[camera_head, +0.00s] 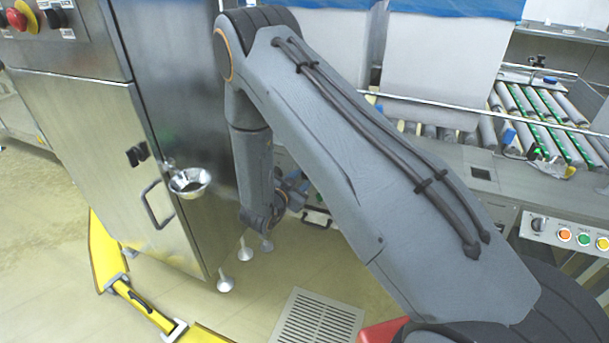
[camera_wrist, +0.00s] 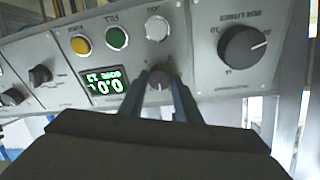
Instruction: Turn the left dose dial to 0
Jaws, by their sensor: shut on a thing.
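In the wrist view, a grey control panel (camera_wrist: 205,75) shows upside down. My gripper (camera_wrist: 160,84) reaches up to it with its two blue-grey fingers shut on a small grey dial (camera_wrist: 158,76). The fingers are on either side of the dial and hide part of it; I cannot read its pointer. In the head view, my arm hides the dial, and my gripper cannot be made out clearly.
The wrist view shows a large black knob (camera_wrist: 242,46), a yellow button (camera_wrist: 81,45), a green button (camera_wrist: 116,37), a whitish button (camera_wrist: 157,28) and a black switch (camera_wrist: 40,75). The head view shows a steel cabinet (camera_head: 75,120), a metal cup (camera_head: 189,181) and a roller conveyor (camera_head: 535,120).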

